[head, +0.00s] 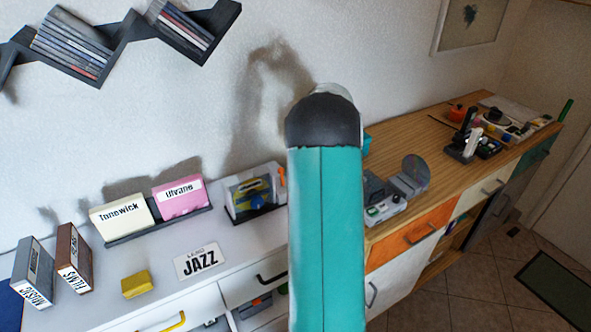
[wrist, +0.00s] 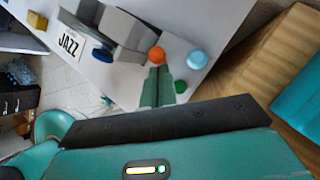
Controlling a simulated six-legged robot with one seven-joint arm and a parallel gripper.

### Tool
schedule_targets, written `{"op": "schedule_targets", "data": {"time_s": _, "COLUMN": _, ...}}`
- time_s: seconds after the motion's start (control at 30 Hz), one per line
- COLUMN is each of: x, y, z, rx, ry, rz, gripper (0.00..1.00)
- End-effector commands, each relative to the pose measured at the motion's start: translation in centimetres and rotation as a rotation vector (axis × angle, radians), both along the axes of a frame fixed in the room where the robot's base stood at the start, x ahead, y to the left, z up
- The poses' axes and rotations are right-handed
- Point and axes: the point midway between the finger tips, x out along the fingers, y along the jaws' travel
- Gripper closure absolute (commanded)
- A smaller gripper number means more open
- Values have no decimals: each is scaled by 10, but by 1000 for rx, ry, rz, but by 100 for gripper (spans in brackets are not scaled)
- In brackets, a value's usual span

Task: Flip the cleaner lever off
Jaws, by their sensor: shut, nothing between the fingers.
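The cleaner (head: 236,211) is a light grey and dark unit on the white cabinet top, right of the pink divider. Its orange lever (head: 282,176) stands at its right end, beside my teal arm. In the wrist view the grey cleaner (wrist: 128,27) shows from above, and the round orange lever end (wrist: 156,54) sits at its corner. My gripper (wrist: 157,69) shows there as two narrow green fingers, shut and empty, with the tips right by the orange end. I cannot tell whether they touch. In the head view my arm hides the gripper.
A white JAZZ card (head: 201,260) and a yellow box (head: 135,284) lie left of the cleaner. Cream (head: 122,220) and pink (head: 181,198) dividers stand behind. A wooden counter (head: 400,142) with devices lies right. Blue (wrist: 198,60) and green (wrist: 180,87) round pieces are near the fingers.

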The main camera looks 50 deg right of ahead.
Motion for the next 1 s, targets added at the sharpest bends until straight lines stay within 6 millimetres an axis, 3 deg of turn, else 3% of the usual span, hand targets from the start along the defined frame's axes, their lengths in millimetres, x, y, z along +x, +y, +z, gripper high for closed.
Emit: {"op": "schedule_targets", "data": {"time_s": 1.0, "x": 0, "y": -1, "z": 17, "rx": 4, "ry": 11, "rz": -1, "gripper": 100}}
